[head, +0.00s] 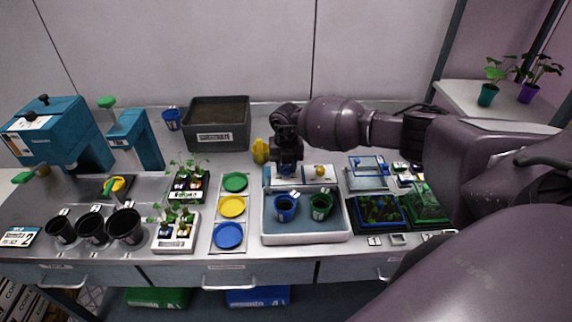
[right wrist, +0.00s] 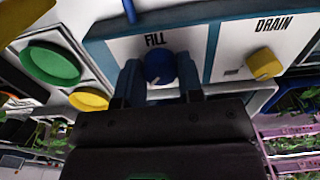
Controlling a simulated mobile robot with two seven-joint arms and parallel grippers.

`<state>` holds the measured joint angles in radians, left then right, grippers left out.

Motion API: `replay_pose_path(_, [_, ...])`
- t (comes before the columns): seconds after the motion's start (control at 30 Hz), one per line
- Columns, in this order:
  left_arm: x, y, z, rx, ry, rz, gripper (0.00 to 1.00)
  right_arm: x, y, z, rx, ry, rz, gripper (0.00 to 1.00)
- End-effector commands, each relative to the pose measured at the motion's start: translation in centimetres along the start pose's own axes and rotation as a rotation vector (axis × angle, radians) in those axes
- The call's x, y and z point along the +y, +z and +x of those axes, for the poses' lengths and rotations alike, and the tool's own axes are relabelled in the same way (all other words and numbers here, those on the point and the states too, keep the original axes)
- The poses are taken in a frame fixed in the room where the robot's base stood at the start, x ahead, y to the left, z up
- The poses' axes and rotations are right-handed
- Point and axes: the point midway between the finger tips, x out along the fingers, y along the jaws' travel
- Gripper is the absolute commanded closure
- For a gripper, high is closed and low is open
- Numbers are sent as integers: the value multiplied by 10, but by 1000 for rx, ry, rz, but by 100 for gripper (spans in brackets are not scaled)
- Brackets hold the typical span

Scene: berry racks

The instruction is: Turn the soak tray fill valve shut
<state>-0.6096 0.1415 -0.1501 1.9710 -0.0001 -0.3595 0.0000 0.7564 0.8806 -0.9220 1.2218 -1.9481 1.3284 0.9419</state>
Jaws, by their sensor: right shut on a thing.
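The soak tray (head: 306,237) is a white-rimmed tray with a blue-grey inside at the middle of the bench, holding a blue pot (head: 285,208) and a green pot (head: 321,206). Its panel stands along the back rim. In the right wrist view the fill valve is a blue round knob (right wrist: 159,67) under the word FILL. My right gripper (right wrist: 160,80) has one finger on each side of this knob and is shut on it. The yellow drain knob (right wrist: 263,64) is to its right, under DRAIN. In the head view my gripper and wrist hide the fill knob. My left gripper is not in view.
Left of the tray are green, yellow and blue saucers (head: 231,236). A grey soil bin (head: 217,116) stands behind. Dark seedling trays (head: 380,211) are to the right. A yellow object (head: 260,150) stands close left of my right gripper.

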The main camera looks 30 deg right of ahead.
Motion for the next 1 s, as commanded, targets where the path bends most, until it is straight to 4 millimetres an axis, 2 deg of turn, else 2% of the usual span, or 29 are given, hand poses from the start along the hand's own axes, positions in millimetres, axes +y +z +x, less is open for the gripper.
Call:
replay_pose_path(0.57, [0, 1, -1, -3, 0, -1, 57, 0, 1, -1, -2, 1, 32, 89])
replay_pose_path(0.6, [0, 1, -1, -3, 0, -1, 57, 0, 1, -1, -2, 1, 32, 61])
replay_pose_path(0.73, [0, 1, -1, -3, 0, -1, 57, 0, 1, -1, -2, 1, 32, 41])
replay_pose_path(1.0, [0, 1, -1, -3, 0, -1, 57, 0, 0, -1, -1, 1, 31, 40])
